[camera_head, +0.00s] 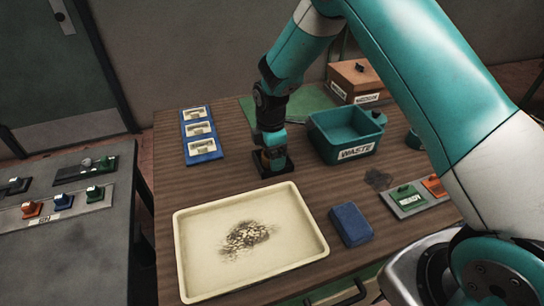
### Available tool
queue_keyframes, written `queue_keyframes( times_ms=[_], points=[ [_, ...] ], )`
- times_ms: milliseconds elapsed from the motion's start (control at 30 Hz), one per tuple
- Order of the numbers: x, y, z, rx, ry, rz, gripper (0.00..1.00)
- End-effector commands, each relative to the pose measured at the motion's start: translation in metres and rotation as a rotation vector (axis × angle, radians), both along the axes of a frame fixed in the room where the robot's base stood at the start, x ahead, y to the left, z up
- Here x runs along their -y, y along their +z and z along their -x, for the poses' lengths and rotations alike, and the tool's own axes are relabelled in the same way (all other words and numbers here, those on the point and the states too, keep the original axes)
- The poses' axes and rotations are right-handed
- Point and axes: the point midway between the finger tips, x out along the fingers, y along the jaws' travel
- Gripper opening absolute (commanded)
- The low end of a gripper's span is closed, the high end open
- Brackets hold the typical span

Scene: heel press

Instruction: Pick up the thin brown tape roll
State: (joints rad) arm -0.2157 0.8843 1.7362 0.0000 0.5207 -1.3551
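I cannot make out a thin brown tape roll in the head view. My gripper (275,168) points down at the middle of the wooden table, between the blue card board and the teal bin. Its end is low, at or just above the table top. A small orange-brown patch shows at its left side; I cannot tell whether it is part of the gripper or a thing behind it. The fingers are too small and dark to show whether they are open or shut, or whether they hold anything.
A cream tray (193,283) with dark crumbs and a blue block (351,224) lie at the front. A teal WASTE bin (345,147), brown box (352,80) and blue card board (205,155) stand behind. A switch panel (410,207) is at right. The wooden table (165,170) is bare at left.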

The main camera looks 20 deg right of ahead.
Motion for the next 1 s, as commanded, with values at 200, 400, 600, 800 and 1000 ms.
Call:
queue_keyframes(
  times_ms=[200,400,600,800,1000],
  points=[
    [0.0,0.0,0.0,0.0,0.0,0.0,0.45],
    [0.0,0.0,0.0,0.0,0.0,0.0,0.4],
    [0.0,0.005,0.0,0.002,0.0,0.0,0.4],
    [0.0,0.029,-0.001,0.004,0.0,-0.001,0.4],
    [0.0,0.085,-0.001,0.009,0.0,-0.002,0.4]
  ],
)
